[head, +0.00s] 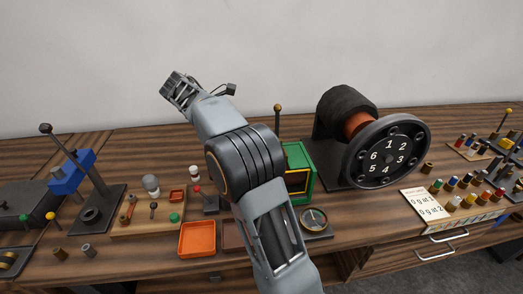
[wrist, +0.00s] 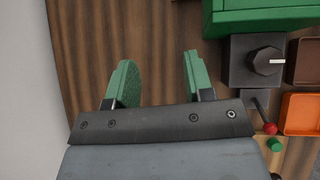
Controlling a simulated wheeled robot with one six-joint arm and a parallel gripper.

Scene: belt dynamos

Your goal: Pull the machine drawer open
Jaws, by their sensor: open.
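A wooden drawer front with a silver bar handle (head: 448,236) is at the right of the bench front in the head view. A second silver handle (head: 435,254) shows just below it. I cannot tell from the picture which is the machine drawer, or whether either is pulled out. My gripper (head: 172,88) is raised at the upper left in the head view, far from the handles. In the wrist view my gripper (wrist: 158,75) has its two green finger pads apart, with bare wooden bench between them. No handle shows in the wrist view.
A dark handwheel with a numbered face (head: 388,152) stands on the bench, with a green box (head: 297,160) left of it. The floor at right is free.

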